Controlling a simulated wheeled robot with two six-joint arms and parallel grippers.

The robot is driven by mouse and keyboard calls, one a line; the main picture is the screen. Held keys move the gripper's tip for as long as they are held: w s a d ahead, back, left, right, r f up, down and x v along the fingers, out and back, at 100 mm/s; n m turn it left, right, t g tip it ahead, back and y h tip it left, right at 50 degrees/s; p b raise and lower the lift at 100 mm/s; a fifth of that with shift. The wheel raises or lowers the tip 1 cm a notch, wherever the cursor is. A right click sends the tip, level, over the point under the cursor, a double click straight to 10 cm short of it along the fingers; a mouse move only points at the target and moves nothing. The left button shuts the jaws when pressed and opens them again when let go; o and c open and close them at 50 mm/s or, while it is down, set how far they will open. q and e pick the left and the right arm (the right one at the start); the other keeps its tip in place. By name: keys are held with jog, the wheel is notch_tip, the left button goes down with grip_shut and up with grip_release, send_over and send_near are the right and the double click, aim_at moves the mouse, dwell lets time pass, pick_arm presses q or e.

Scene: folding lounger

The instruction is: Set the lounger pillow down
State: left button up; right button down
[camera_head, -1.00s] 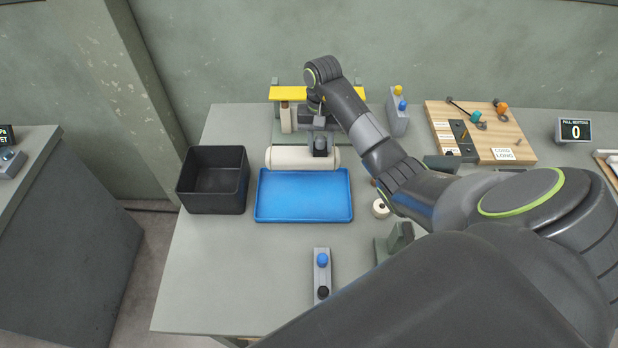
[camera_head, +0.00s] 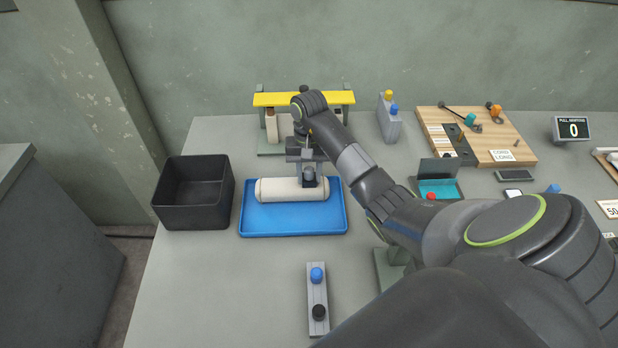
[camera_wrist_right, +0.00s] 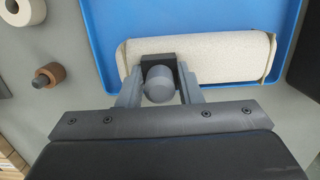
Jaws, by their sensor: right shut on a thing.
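The lounger pillow (camera_head: 275,190), a cream roll, lies level over the back part of the blue tray (camera_head: 290,223). I cannot tell if it touches the tray floor. My right gripper (camera_head: 309,180) points down on the pillow's middle to right part. In the right wrist view the gripper (camera_wrist_right: 158,82) is shut on a dark block with a round grey knob at the near side of the pillow (camera_wrist_right: 230,52). The blue tray (camera_wrist_right: 98,30) shows around the pillow there. My left gripper is not in view.
A black bin (camera_head: 193,207) stands left of the tray. A stand with a yellow bar (camera_head: 325,98) is behind it. A small block with blue and black knobs (camera_head: 317,295) is in front. A wooden board (camera_head: 500,140) lies at the right. The table's front left is clear.

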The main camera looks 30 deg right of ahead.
jog(key=shift+r, duration=0.1)
jog(key=shift+f, duration=0.2)
jog(key=c, duration=1)
grip_release()
jog(key=shift+r, duration=0.15)
jog(key=r+p, duration=0.3)
jog(key=r, duration=0.1)
jog(key=r+p, duration=0.4)
jog(key=w+r+p, duration=0.1)
jog(key=r+p, duration=0.2)
jog(key=r, duration=0.1)
jog(key=shift+d, duration=0.4)
